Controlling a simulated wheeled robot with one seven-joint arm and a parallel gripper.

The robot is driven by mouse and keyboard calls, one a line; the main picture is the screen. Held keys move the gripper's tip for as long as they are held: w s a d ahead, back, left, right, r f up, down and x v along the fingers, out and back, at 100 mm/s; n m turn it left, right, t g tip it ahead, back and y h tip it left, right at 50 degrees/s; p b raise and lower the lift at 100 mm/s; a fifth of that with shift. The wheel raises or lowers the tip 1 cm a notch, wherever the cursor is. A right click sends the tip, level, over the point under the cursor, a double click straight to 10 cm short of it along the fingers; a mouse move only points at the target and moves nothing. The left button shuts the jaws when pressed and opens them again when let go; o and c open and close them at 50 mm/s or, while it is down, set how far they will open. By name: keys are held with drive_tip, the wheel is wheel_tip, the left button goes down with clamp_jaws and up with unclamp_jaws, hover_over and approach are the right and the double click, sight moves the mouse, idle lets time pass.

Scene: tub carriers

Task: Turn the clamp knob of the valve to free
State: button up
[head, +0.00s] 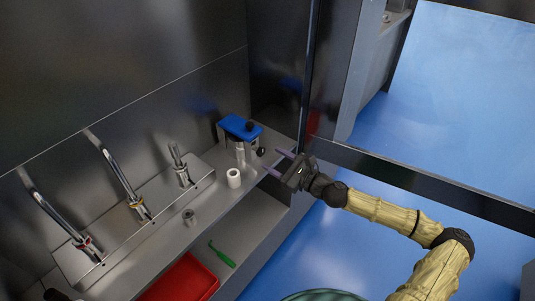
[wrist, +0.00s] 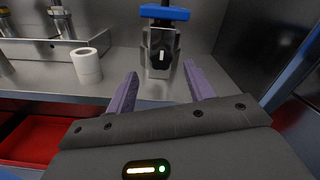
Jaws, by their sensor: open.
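The valve stands on the steel shelf near the corner, with a blue top (head: 240,127) and a metal body. My gripper (head: 274,160) is open and empty, pointing at the valve. In the wrist view its two purple fingers (wrist: 160,70) lie left and right of the knob, apparently short of it.
A white cylinder (head: 233,178) stands left of the valve on the shelf (head: 208,213). Several metal taps (head: 127,190) stand on a raised block further left. A red bin (head: 183,281) and a green tool (head: 222,256) lie below. A dark wall closes the right side.

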sight(263, 153)
drive_tip(key=shift+x, duration=1.95)
drive_tip(key=c, duration=1)
